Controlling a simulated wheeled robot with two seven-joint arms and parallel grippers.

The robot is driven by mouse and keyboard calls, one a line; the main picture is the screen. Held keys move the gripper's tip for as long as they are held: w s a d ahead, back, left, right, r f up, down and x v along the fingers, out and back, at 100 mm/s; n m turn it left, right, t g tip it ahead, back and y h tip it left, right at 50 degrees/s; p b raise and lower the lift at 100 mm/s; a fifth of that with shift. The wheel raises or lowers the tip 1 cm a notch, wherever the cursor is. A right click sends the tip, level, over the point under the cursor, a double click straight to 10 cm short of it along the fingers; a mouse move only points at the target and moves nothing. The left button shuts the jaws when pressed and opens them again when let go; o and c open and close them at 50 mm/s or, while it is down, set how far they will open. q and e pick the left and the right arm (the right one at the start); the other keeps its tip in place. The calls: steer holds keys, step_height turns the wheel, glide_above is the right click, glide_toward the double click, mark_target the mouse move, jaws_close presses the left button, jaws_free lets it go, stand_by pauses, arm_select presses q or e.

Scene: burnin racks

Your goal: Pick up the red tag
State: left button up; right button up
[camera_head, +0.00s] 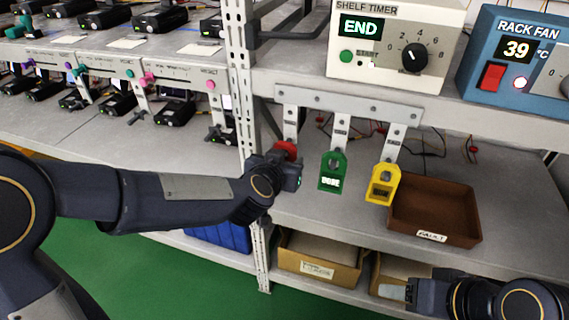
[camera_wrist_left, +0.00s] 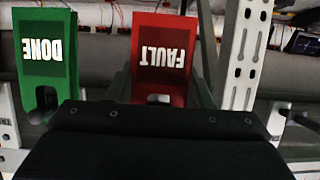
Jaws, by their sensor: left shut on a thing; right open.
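The red tag (camera_wrist_left: 163,58), marked FAULT, stands upside down in the left wrist view, just beyond my left gripper. In the head view only a small red part (camera_head: 287,148) shows above my left gripper (camera_head: 291,172); the rest is hidden behind it. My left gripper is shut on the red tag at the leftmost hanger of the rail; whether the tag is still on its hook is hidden. My right gripper (camera_head: 398,291) is open and empty at the lower right, in front of the lower shelf.
A green DONE tag (camera_head: 332,172) and a yellow tag (camera_head: 382,184) hang to the right on the same rail (camera_head: 350,108). A brown FAULT tray (camera_head: 433,209) sits on the shelf. A metal post (camera_head: 240,90) stands close left of my left gripper. The shelf timer (camera_head: 395,45) is above.

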arm_select(q)
steer(key=shift+r, duration=0.1)
steer(key=shift+r+p, duration=0.4)
steer(key=shift+r, duration=0.15)
steer(key=shift+s+r, duration=0.15)
steer(key=shift+r, duration=0.15)
steer(key=s+a+p, duration=0.2)
steer(key=s, duration=0.6)
steer(key=s+a+p, duration=0.2)
steer(key=s+a, duration=0.1)
steer(key=s, duration=0.5)
steer(key=shift+s+a+r, duration=0.3)
steer(key=shift+s+r, duration=0.1)
steer(key=shift+s, duration=0.1)
